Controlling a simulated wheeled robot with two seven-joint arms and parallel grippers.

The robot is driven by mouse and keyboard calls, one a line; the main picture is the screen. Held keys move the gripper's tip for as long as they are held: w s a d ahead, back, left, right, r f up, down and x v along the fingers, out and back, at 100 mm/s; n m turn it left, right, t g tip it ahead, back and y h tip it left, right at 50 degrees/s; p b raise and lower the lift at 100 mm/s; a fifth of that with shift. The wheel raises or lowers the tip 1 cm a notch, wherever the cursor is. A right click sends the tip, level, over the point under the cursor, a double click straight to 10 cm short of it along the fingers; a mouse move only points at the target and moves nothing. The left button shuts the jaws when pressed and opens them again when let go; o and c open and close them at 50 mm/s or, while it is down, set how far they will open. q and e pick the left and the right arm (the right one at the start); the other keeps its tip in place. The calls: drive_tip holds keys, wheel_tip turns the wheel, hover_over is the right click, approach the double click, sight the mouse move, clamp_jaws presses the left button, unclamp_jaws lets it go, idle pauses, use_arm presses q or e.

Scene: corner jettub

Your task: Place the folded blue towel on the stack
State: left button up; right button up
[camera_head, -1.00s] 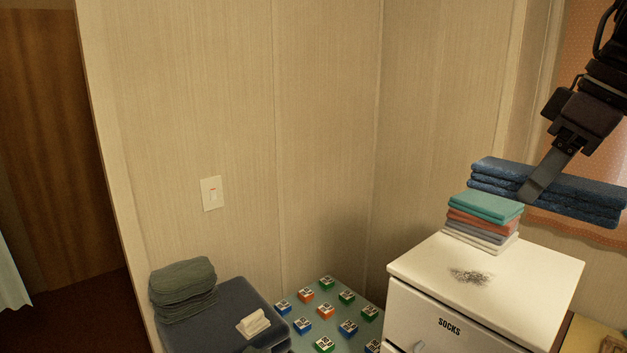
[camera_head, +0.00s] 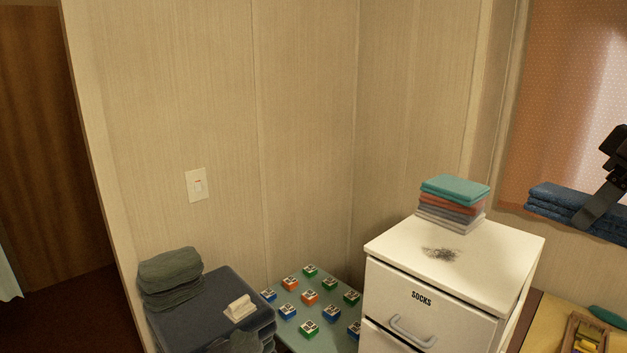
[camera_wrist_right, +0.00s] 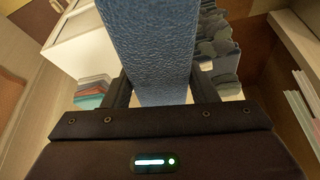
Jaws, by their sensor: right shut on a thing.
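The folded blue towel (camera_head: 560,202) is at the right edge of the head view, raised in the air and partly cut off. My right gripper (camera_head: 590,212) is shut on it. In the right wrist view the blue towel (camera_wrist_right: 148,45) fills the middle, between the fingers. The stack (camera_head: 452,203) of folded cloths, teal on top with orange, purple-grey and pale ones below, sits on the back corner of the white cabinet (camera_head: 490,262). The held towel is to the right of the stack and apart from it. My left gripper is not in view.
Several coloured blocks lie on a pale surface (camera_head: 290,332) between bin and cabinet. The cabinet top is mostly clear, with a dark smudge.

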drive_tip(key=s+d+f+m, duration=0.1)
drive_tip(key=s+d+f, duration=0.2)
drive_tip(key=d+f, duration=0.45)
wheel_tip(320, 180, down, 12)
drive_tip(key=a, duration=0.3)
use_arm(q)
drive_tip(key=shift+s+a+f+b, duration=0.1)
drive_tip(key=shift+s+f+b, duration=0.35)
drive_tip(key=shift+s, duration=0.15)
use_arm(e)
drive_tip(key=a+f+n, duration=0.2)
drive_tip(key=a+f, duration=0.2)
drive_tip(key=a, duration=0.4)
drive_tip(key=w+a+f+n+y, duration=0.1)
drive_tip(key=a+f+n, duration=0.1)
drive_tip(key=a+f, duration=0.3)
drive_tip(key=a+f+n+g, duration=0.1)
drive_tip(key=a+f, duration=0.3)
drive_tip(key=a, duration=0.8)
drive_tip(key=shift+w+f+n+y, duration=0.2)
drive_tip(key=shift+n+y, duration=0.2)
drive_tip(key=shift+n, duration=0.3)
